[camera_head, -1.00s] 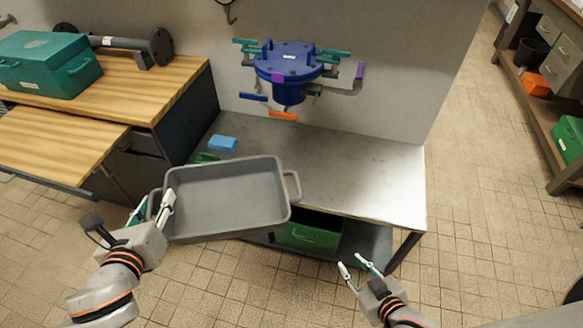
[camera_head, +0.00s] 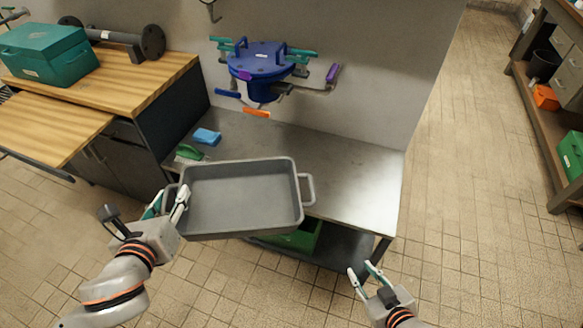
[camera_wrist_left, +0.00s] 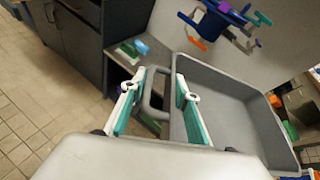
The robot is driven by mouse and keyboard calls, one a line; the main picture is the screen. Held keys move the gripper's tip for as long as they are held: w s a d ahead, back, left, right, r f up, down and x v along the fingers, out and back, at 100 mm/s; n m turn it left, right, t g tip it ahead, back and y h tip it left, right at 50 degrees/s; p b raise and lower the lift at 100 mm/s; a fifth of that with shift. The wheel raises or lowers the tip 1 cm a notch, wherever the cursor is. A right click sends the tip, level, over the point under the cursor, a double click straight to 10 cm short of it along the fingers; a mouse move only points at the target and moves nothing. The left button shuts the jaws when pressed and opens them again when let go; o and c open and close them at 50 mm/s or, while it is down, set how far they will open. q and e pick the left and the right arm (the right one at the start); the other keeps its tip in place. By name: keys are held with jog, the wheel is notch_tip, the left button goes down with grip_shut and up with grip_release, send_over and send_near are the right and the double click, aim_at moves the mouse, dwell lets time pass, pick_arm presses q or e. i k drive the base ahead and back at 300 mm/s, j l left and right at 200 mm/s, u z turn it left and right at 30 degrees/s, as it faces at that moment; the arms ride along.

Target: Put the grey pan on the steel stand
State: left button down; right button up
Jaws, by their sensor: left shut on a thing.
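The grey pan (camera_head: 243,198) is a rectangular tray with a loop handle at each short end. My left gripper (camera_head: 170,201) is shut on its left handle and holds it roughly level, in front of and overlapping the front edge of the steel stand (camera_head: 350,185). I cannot tell how high above the stand's top it is. In the left wrist view, the pan (camera_wrist_left: 228,105) is at right and its handle lies between the fingers of my left gripper (camera_wrist_left: 157,92). My right gripper (camera_head: 365,275) is open and empty, low in front of the stand's right end.
A blue sponge (camera_head: 207,136) and a green brush (camera_head: 189,152) lie at the stand's left. A blue flanged valve (camera_head: 262,68) with coloured handles hangs above. A green crate (camera_head: 298,238) is underneath. A wooden workbench (camera_head: 110,90) stands left. The stand's right half is clear.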

aim_at(265, 155)
jog(key=l, duration=0.5)
jog(key=k+l, duration=0.15)
jog(key=l, duration=0.85)
jog(key=i, duration=0.4)
